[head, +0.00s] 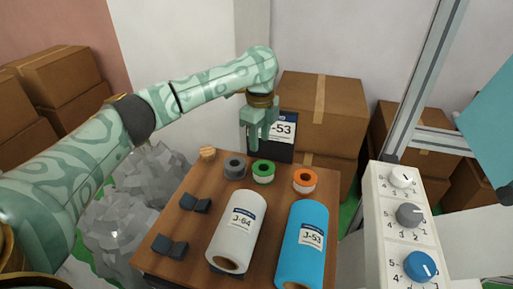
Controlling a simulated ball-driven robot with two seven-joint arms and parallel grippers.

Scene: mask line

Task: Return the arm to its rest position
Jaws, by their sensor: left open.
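My left arm comes in from the left and reaches over the back of a brown wooden table (168,217). My left gripper (261,140) hangs pointing down near the back edge, in front of a dark box with a label ending in "-53" (284,131). It is open, and I see nothing held in it. Below and near it stand a grey roll (235,168), a green and white roll (263,173) and an orange and white roll (304,181). My right gripper is not in view.
A white roll labelled J-64 (237,232) and a blue roll labelled J-53 (303,246) lie at the front. Dark cradles (196,204) sit at left. A white panel with knobs (399,229) stands right. Cardboard boxes (322,112) stand behind; grey crumpled heaps (118,222) lie left.

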